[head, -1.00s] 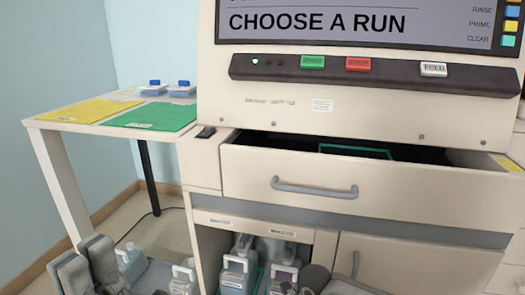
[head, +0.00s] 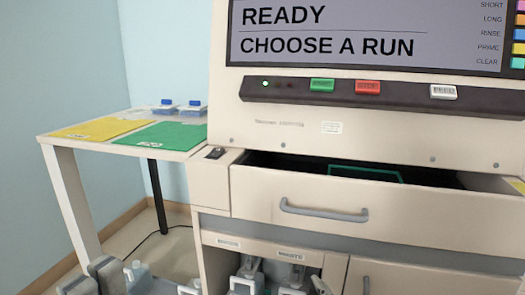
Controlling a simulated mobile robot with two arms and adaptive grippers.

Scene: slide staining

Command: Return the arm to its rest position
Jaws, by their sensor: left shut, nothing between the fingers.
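My left gripper (head: 92,281) shows at the bottom left edge, low in front of the side table. Only its grey upper parts are in the picture; it is shut and holds nothing. My right gripper cannot be made out in this view.
The machine's drawer (head: 370,205) stands partly open, with a green-edged tray (head: 366,172) inside. Bottles (head: 245,278) stand in the open cabinet below. A side table (head: 60,141) carries a yellow mat (head: 95,129), a green mat (head: 165,136) and blue-capped containers (head: 192,107). The screen (head: 380,35) reads READY, CHOOSE A RUN.

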